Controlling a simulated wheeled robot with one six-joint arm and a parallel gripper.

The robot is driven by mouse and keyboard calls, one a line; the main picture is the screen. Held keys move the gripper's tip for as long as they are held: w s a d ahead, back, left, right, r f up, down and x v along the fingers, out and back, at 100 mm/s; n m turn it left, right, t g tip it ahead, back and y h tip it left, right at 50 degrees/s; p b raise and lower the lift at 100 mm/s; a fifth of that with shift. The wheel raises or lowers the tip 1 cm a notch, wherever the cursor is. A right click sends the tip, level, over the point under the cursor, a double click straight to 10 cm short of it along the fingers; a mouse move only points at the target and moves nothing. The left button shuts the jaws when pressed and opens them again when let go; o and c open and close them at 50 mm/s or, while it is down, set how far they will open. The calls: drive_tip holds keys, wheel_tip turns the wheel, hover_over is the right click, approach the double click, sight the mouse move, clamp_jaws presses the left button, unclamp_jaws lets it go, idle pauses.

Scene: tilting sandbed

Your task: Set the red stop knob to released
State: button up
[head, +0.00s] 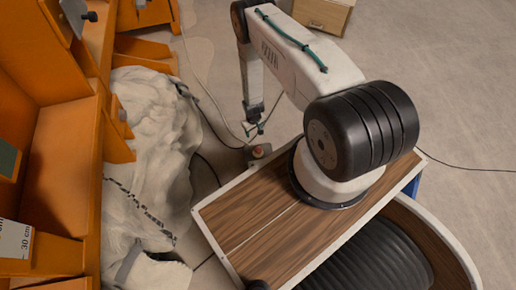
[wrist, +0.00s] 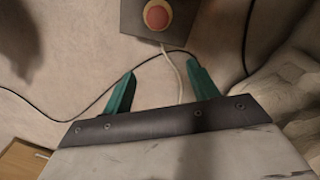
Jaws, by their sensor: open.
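The red stop knob (wrist: 157,15) sits on a yellowish ring on a dark grey box (wrist: 188,20) at the top of the wrist view. In the head view the knob (head: 258,152) is small, beside the wooden deck's far edge. My gripper (wrist: 158,80) is open, with two green fingers apart and nothing between them. In the head view my gripper (head: 256,130) points down close to the knob, and I cannot tell the exact gap. In the wrist view the knob lies beyond the fingertips, apart from them. Whether the knob is pressed or released I cannot tell.
An orange frame (head: 75,130) and a pale sand-coloured mound (head: 155,150) stand to the left. Cables (head: 215,105) run over the floor by the box, and a pale one leads from it in the wrist view. A cardboard box (head: 322,15) stands at the back; floor to the right is mostly clear.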

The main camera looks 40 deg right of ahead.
hover_over(258, 149)
wheel_tip(258, 149, down, 5)
drive_tip(key=shift+f, duration=4)
